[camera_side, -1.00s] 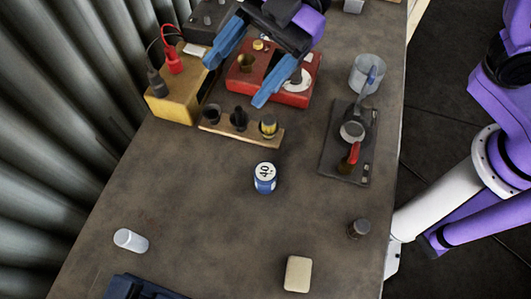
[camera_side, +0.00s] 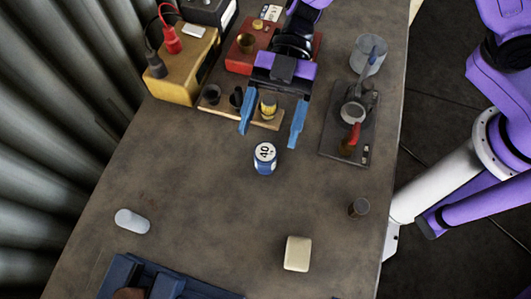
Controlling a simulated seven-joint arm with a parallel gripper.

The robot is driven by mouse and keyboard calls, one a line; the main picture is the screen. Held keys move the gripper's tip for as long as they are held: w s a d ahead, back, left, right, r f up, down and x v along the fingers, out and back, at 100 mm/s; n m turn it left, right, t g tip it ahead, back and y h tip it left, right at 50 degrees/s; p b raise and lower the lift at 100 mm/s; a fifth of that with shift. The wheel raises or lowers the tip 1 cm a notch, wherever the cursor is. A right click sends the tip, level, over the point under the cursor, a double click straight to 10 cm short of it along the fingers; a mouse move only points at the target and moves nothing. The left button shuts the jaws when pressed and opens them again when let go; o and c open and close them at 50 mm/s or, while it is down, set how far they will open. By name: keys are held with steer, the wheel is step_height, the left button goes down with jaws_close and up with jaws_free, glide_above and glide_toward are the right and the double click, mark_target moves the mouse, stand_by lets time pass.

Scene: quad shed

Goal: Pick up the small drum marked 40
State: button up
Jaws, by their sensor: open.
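The small drum marked 40 (camera_side: 264,159) stands upright on the grey-brown table, blue and white with a white top that bears the number. My gripper (camera_side: 271,136) is open, with its two blue fingers spread wide and nothing between them. The fingertips show just behind the drum in the picture, one to its upper left and one to its upper right. I cannot tell how high the fingers are above the table.
A wooden strip (camera_side: 225,109) with several small pieces lies behind the drum. A yellow box (camera_side: 172,85) with leads stands at the back left. A dark plate (camera_side: 336,141) with a red-handled tool lies right.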

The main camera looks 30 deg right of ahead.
mark_target(266, 151)
steer(key=shift+f, duration=0.85)
step_height(266, 151, down, 2)
steer(key=shift+f, duration=0.1)
steer(key=shift+f+x, duration=0.2)
steer(key=shift+x, duration=0.85)
steer(key=shift+s+a+f, duration=0.25)
steer(key=shift+s+a, duration=0.05)
steer(key=shift+a, duration=0.05)
steer(key=c, duration=1.1)
